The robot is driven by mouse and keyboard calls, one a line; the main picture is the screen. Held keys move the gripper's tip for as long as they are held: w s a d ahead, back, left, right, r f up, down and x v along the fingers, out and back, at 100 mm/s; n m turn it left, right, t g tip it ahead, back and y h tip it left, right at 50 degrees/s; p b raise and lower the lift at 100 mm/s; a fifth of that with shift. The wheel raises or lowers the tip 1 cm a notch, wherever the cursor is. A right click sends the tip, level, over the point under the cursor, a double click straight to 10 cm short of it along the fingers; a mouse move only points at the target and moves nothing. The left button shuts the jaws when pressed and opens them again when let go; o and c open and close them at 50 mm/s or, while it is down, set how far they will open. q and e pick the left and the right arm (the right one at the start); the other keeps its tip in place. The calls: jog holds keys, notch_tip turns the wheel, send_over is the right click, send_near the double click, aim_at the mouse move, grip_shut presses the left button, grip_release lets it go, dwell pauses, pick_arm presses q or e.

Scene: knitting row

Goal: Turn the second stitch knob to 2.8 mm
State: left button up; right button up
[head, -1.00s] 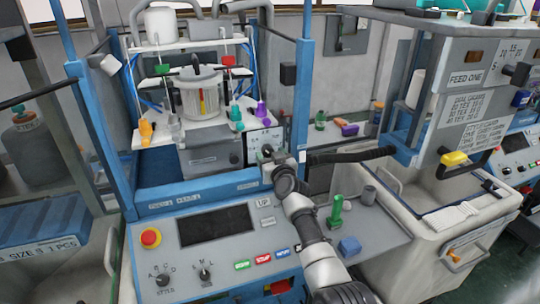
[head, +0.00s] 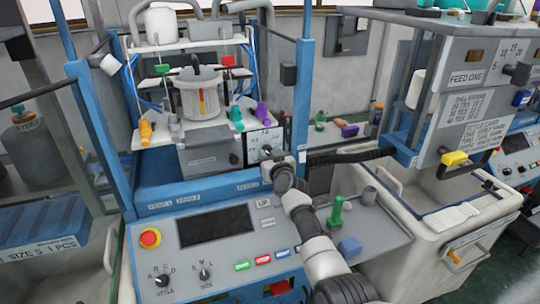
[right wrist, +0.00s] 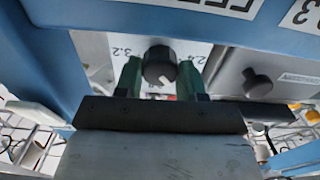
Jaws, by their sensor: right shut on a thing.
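A dark round stitch knob (right wrist: 159,66) sits on a pale dial plate (right wrist: 187,48) in the right wrist view, with "3.2" printed to its left and a partly hidden number to its right. Its exact pointer setting is not clear to me. My right gripper (right wrist: 160,76) has its two green fingers on either side of this knob, shut on it. A second dark knob (right wrist: 257,82) is to the right on a grey face, clear of the fingers. In the head view my right gripper (head: 268,166) reaches the machine's front below the dial plate (head: 264,140). My left gripper is not in view.
A blue frame post (head: 302,90) stands just right of the dial. Below is a control panel (head: 290,222) with a red button (head: 150,238). A green object (head: 336,212) and blue block (head: 349,246) are beside my right arm.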

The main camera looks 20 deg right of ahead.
jog(key=shift+m, duration=0.3)
jog(key=m, duration=0.3)
jog(key=shift+b, duration=0.4)
jog(key=shift+m, duration=2)
jog(key=o, duration=0.9)
